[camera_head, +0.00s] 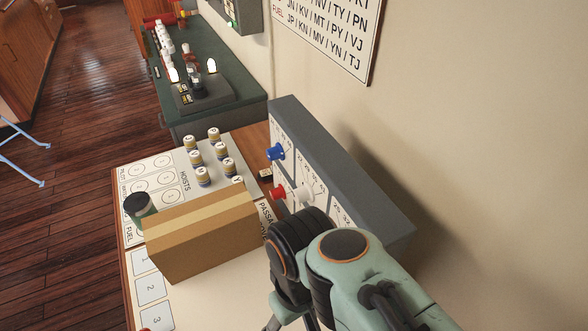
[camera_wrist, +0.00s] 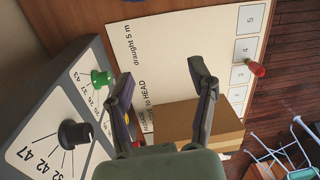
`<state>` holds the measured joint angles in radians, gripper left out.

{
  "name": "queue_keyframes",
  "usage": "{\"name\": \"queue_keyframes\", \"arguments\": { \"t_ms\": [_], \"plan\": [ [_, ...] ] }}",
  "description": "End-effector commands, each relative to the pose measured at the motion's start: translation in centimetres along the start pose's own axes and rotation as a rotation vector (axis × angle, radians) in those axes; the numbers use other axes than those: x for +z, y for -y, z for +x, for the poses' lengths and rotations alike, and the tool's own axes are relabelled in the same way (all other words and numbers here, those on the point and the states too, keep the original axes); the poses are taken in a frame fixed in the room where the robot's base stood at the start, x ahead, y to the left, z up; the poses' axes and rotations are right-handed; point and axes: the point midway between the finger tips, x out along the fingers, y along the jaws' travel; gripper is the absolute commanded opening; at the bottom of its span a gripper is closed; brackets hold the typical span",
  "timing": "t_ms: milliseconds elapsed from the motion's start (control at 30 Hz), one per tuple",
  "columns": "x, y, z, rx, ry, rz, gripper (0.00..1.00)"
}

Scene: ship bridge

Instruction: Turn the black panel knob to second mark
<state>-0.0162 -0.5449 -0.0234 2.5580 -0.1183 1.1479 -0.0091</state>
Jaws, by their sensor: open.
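The black knob (camera_wrist: 74,134) is on the sloped face of a grey panel box (camera_wrist: 38,92) at the left of the wrist view. Lines fan out from it to printed numbers, including 42 and 47. I cannot tell which mark it points to. My gripper (camera_wrist: 161,74) is open and empty, its fingers apart over the white board, to the right of the knob and not around it. In the head view the panel box (camera_head: 330,165) stands against the wall. My arm covers its near end there, and the black knob is hidden.
A green knob (camera_wrist: 101,78) sits near the black one. Blue (camera_head: 275,152) and red (camera_head: 278,194) knobs stick out of the panel. A cardboard box (camera_head: 205,235) stands on the white board, with several lettered pegs (camera_head: 203,176) behind. A red peg (camera_wrist: 256,68) stands by the numbered squares.

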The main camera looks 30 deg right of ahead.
Motion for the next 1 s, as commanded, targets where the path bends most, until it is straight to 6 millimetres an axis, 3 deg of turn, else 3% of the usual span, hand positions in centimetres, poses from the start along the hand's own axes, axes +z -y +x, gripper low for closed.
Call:
{"name": "queue_keyframes", "arguments": {
  "t_ms": [233,433,567,733,900,1000],
  "plan": [
    [-1.0,-1.8,3.8,0.154,0.268,-0.123,0.57],
    [-1.9,-4.9,6.4,0.563,0.554,-0.325,0.57],
    [-3.3,-6.4,5.6,0.913,0.680,-0.461,0.57],
    [-5.5,-6.0,3.2,1.296,0.745,-0.578,0.57],
    [-6.5,-5.2,1.8,1.476,0.756,-0.616,0.57],
    [-6.5,-5.9,1.5,1.496,0.758,-0.617,0.57]
  ]
}}
